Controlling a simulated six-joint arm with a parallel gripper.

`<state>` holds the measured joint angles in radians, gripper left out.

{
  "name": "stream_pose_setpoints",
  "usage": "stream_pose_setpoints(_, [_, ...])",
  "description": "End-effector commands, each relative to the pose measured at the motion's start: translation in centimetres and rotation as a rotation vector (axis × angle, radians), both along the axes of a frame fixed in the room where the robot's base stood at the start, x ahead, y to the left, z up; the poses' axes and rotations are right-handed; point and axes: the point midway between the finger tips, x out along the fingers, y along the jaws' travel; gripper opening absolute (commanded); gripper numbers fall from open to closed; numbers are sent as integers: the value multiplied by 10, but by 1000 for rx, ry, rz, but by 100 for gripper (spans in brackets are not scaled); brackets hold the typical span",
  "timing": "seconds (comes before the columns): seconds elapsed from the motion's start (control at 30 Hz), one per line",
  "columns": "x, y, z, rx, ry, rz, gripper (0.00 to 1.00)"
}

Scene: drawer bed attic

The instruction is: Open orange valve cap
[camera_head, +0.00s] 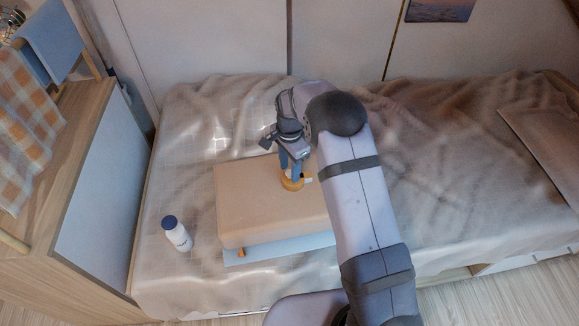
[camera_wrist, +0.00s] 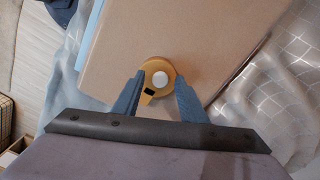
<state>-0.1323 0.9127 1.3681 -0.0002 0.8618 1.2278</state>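The orange valve cap (camera_head: 292,184) is a round yellow-orange disc on top of a tan padded block. In the wrist view the cap (camera_wrist: 154,66) shows a white round centre and a small black mark at its lower edge. My gripper (camera_head: 291,172) points down at the cap, and its two blue-grey fingers stand apart on either side of it. In the wrist view the gripper (camera_wrist: 160,77) has its fingertips at the cap's left and right edges. Whether they press on the cap cannot be told. A small white part (camera_head: 309,179) shows just right of the cap.
The tan block (camera_head: 245,208) lies on a light blue board (camera_head: 285,249) on a bed with a rumpled cover (camera_head: 185,120). A wooden cabinet (camera_head: 95,185) borders the bed's left.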

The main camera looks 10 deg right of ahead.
Motion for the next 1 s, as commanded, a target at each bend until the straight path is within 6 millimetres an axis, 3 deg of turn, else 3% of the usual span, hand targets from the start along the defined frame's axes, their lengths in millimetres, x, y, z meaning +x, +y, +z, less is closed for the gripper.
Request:
stream_pose_setpoints(0.23, [0, 0, 0, 0, -1, 0, 36])
stream_pose_setpoints(0.4, [0, 0, 0, 0, -1, 0, 0])
stream_pose_setpoints(0.77, [-2, 0, 0, 0, -1, 29, 0])
stream_pose_setpoints(1.0, [-8, -1, 1, 0, -2, 142, 0])
